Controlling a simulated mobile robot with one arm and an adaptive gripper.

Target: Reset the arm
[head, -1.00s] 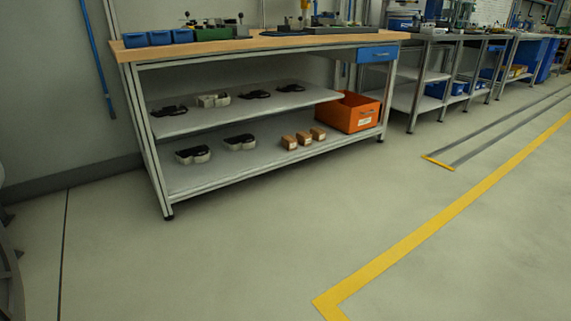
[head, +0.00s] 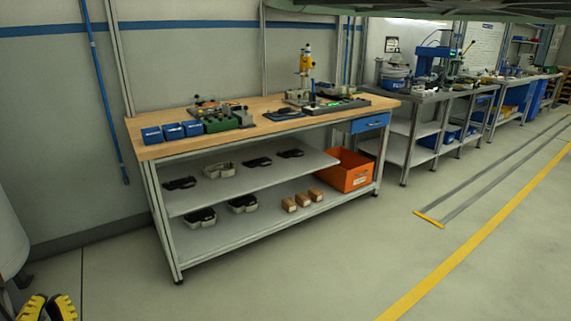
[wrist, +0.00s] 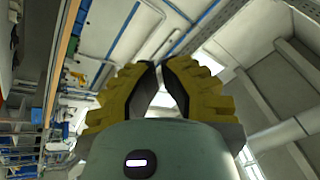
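My gripper (head: 47,307) shows at the bottom left corner of the head view, with yellow, ribbed finger backs and dark inner sides. In the wrist view my gripper (wrist: 160,66) has its two fingertips together or nearly so, with a narrow gap lower down between the fingers. Nothing is seen held in it. It is apart from the workbench (head: 290,128), over the floor side to the left. The rest of the arm is mostly out of the head view.
The workbench carries blue bins (head: 172,131), a green holder (head: 222,122) and a yellow press (head: 305,68). Its shelves hold dark parts, small brown boxes (head: 302,201) and an orange crate (head: 348,170). More benches stand at right. The floor (head: 300,270) in front is clear, with a yellow line (head: 470,240).

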